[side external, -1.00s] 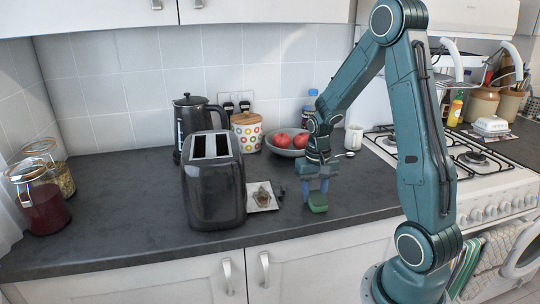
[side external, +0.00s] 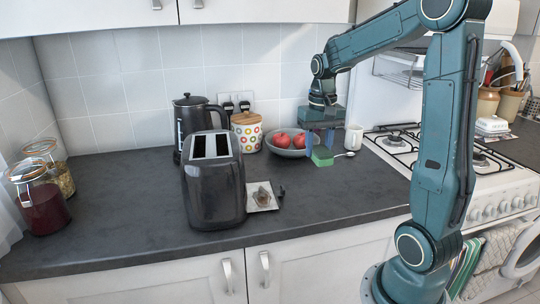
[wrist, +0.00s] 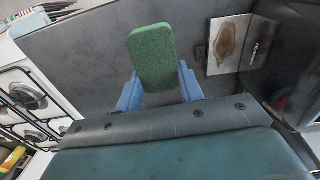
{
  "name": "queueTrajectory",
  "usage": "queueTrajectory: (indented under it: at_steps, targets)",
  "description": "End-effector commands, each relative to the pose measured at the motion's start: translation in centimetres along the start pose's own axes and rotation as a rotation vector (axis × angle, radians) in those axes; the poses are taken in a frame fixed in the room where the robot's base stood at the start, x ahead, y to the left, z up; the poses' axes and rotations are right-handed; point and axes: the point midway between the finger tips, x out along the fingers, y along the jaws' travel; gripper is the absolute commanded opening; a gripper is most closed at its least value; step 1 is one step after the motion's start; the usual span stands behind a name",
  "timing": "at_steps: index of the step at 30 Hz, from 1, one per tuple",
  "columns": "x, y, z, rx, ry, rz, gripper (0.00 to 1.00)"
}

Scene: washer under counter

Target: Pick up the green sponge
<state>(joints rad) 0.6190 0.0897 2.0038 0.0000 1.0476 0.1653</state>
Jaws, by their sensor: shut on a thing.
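The green sponge (side external: 322,156) is held up above the counter, in front of the fruit bowl, in the side view. My gripper (side external: 320,146) points down with its blue fingers shut on the sponge. In the wrist view the sponge (wrist: 152,57) sits between the two blue fingertips (wrist: 160,85), its far end sticking out past them. The counter shows dark behind it.
A grey bowl with red apples (side external: 284,152) stands behind and left of my gripper. A white mug (side external: 353,138) and a spoon (side external: 345,154) are to its right, before the gas hob (side external: 408,143). The toaster (side external: 213,190) stands left; the front counter (side external: 330,195) is clear.

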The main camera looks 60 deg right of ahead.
Motion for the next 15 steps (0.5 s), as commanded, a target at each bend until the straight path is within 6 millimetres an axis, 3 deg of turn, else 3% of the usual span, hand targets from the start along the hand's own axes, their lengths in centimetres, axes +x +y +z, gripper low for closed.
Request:
queueTrajectory:
  at_steps: [6,15]
  targets:
    - [-3.6,0.0,-0.1,0.000,0.003,0.000,0.14]
    - [-5.4,0.0,0.0,0.000,0.000,0.000,0.14]
